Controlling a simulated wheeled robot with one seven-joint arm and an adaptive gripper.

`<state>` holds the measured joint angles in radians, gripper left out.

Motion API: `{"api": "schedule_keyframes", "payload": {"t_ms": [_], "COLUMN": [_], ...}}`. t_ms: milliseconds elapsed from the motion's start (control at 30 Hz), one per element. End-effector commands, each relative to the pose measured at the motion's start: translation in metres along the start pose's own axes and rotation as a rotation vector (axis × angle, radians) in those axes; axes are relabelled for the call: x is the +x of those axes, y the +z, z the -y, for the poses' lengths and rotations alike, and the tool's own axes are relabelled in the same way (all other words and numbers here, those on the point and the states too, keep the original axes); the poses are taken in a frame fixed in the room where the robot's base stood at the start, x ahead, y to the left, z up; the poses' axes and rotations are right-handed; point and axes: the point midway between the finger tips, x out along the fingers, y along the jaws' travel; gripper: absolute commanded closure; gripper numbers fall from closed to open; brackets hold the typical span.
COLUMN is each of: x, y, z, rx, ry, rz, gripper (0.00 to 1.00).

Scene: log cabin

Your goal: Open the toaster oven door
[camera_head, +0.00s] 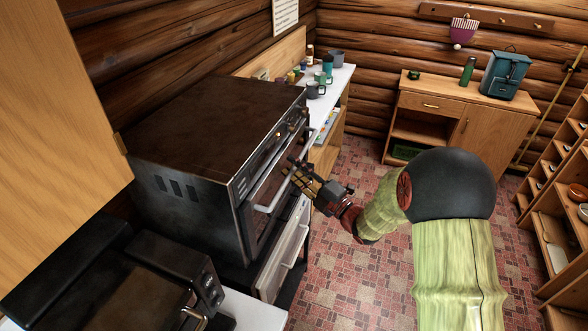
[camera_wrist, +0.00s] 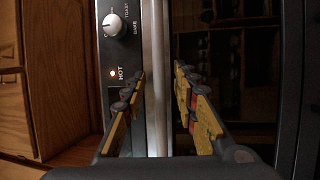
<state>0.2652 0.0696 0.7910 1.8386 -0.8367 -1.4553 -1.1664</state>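The toaster oven (camera_head: 185,115) is a large dark box on the left in the head view. Its glass-fronted door looks shut, with a silver bar handle (camera_head: 266,208) across it. My gripper (camera_head: 290,172) is at the front of the oven, by the door and handle. In the wrist view, my gripper (camera_wrist: 160,72) is open, with a yellow-and-black finger on each side of the silver handle (camera_wrist: 155,60). Whether either finger touches the bar cannot be told. The control panel shows a knob (camera_wrist: 113,26) and a lit HOT lamp (camera_wrist: 113,73). The dark door glass (camera_wrist: 235,70) lies right of the handle.
A white-fronted unit (camera_head: 285,250) with handles sits below the oven. A black appliance (camera_head: 140,285) stands at lower left. A counter (camera_head: 338,80) with mugs and jars lies beyond the oven. Tiled floor (camera_head: 340,270) is open in front. A shelf (camera_head: 560,190) stands at right.

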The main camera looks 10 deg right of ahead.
Motion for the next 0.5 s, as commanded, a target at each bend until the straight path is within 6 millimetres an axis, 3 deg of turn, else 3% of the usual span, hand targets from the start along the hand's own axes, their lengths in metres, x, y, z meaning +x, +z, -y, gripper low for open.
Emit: {"api": "schedule_keyframes", "payload": {"t_ms": [267,500], "x": [0.0013,0.0011], "y": [0.0002,0.0002], "z": [0.0,0.0001], "rx": [0.0,0.0], "ry": [0.0,0.0], "rz": [0.001,0.001], "gripper": [0.71,0.85]}}
